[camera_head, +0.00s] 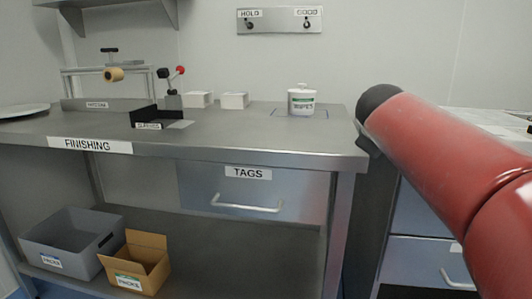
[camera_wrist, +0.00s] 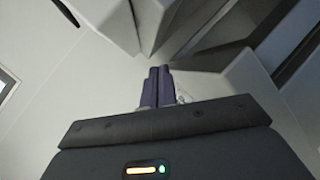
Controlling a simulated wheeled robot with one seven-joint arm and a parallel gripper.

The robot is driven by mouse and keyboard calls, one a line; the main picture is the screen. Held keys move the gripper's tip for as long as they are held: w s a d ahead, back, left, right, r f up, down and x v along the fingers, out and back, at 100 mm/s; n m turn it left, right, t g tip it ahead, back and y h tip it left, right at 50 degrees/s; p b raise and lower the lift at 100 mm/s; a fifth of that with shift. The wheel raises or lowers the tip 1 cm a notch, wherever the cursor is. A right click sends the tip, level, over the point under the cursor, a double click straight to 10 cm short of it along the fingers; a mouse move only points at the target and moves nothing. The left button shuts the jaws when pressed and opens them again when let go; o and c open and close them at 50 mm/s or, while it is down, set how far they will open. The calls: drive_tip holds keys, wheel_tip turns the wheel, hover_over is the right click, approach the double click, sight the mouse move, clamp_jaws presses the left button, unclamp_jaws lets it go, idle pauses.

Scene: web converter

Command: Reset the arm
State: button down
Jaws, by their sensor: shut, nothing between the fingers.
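My gripper (camera_wrist: 160,72) shows in the wrist view with its two dark fingers together, shut and empty. Pale, angled surfaces fill the space beyond the fingertips, and I cannot tell what they are. In the head view my red arm (camera_head: 440,135) reaches in from the right edge, with its dark rounded end beside the right end of the workbench. The gripper itself cannot be made out in the head view.
The metal FINISHING bench (camera_head: 230,140) carries a white wipes tub (camera_head: 301,102), two white boxes and a black tray (camera_head: 150,120). Its TAGS drawer (camera_head: 250,192) is closed. A grey bin (camera_head: 70,240) and a cardboard box (camera_head: 135,262) sit below. Another drawer cabinet (camera_head: 425,255) stands at right.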

drive_tip(key=s+a+f+m+g+y, duration=0.2)
drive_tip(key=s+a+f, duration=0.1)
drive_tip(key=s+f, duration=0.5)
drive_tip(key=s+a+f+m+g+y, duration=0.2)
drive_tip(key=s+a+f, duration=0.1)
drive_tip(key=s+f, duration=0.6)
drive_tip(key=s+a+f+m+g+y, duration=0.2)
drive_tip(key=s+a+f+m, duration=0.1)
drive_tip(key=s+f, duration=0.6)
drive_tip(key=shift+s+a+f, duration=0.2)
drive_tip(key=shift+s+a, duration=0.05)
drive_tip(key=shift+s, duration=0.6)
